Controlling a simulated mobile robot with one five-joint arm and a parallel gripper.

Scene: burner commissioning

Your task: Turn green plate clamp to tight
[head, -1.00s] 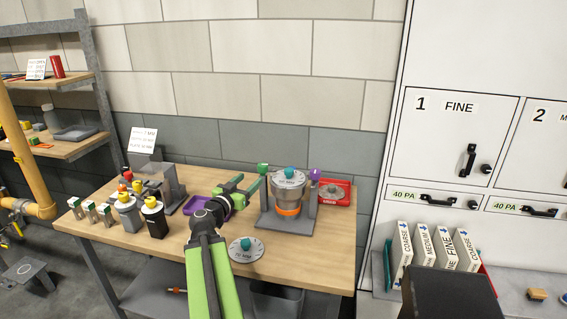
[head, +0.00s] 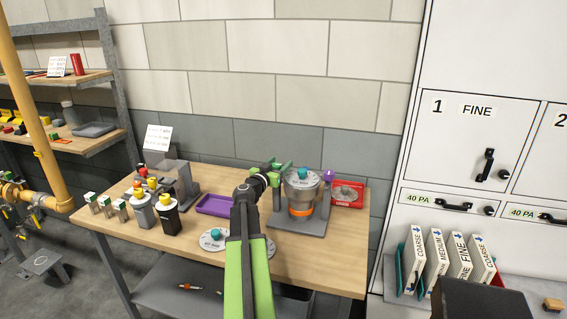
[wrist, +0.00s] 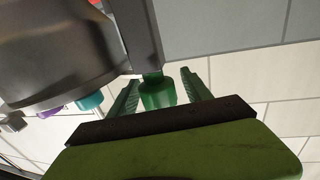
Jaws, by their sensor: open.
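The green plate clamp (wrist: 157,93) is a green knob at the end of a grey post, seen in the wrist view. It sits between the two green fingers of my gripper (wrist: 162,85), with a visible gap on the right finger's side; contact with the left finger is unclear. In the head view my gripper (head: 272,176) is at the left post of the grey fixture (head: 298,226) and largely hides the clamp. The fixture holds a metal pot (head: 302,196) with an orange band and a teal knob (head: 302,174) on top. A purple clamp (head: 328,175) tops the right post.
A round plate (head: 213,240) with a teal knob lies on the wooden table (head: 190,250). A purple tray (head: 214,205), a red box (head: 348,193) and several yellow-topped containers stand around. A white cabinet (head: 480,70) rises at the right.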

